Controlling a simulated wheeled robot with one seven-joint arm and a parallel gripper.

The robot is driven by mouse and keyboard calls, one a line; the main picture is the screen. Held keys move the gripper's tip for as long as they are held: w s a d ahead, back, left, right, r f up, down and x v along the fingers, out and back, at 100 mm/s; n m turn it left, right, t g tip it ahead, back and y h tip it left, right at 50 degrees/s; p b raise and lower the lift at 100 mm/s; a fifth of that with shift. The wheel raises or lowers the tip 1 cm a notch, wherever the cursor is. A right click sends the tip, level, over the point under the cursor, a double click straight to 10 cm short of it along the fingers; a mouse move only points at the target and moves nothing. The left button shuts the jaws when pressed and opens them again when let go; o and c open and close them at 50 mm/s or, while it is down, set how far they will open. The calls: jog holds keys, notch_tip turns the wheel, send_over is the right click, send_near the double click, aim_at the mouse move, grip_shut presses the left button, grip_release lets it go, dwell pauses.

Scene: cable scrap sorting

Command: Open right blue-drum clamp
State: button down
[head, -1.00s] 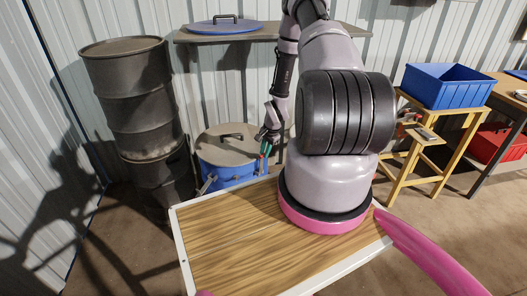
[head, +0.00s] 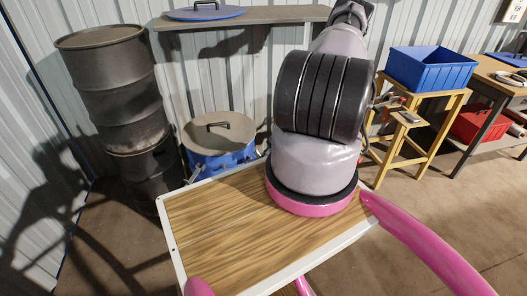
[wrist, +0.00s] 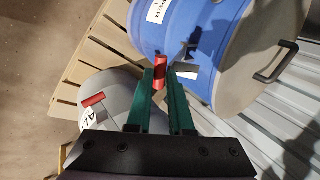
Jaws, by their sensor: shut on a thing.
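The blue drum (head: 232,159) stands behind my arm, with a grey lid (head: 208,139) and black handle. A metal lever (head: 196,173) shows on its left side in the head view. In the wrist view the blue drum (wrist: 200,20) fills the upper right. My gripper (wrist: 157,78), with green fingers, is shut on the red clamp handle (wrist: 161,68) at the drum's side. A bright metal clamp piece (wrist: 186,70) sits beside the handle, at the lid's edge. In the head view my arm hides the gripper and the drum's right side.
Stacked dark drums (head: 115,90) stand left. A shelf (head: 262,17) with a blue lid (head: 205,13) is above. A blue bin (head: 430,68) sits on a yellow stand (head: 453,103) at right.

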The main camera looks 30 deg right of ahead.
notch_tip(320, 180, down, 7)
jog(key=s+t, duration=0.2)
jog(key=shift+s+d+r+y, duration=0.2)
jog(key=shift+s+d+y, duration=0.15)
jog(key=shift+d+y, duration=0.1)
jog(key=c, duration=0.8)
grip_release()
jog(key=shift+f, duration=0.1)
jog(key=shift+s+d, duration=0.1)
jog(key=v, duration=1)
jog(key=shift+s+r, duration=0.25)
jog(key=shift+s, duration=0.05)
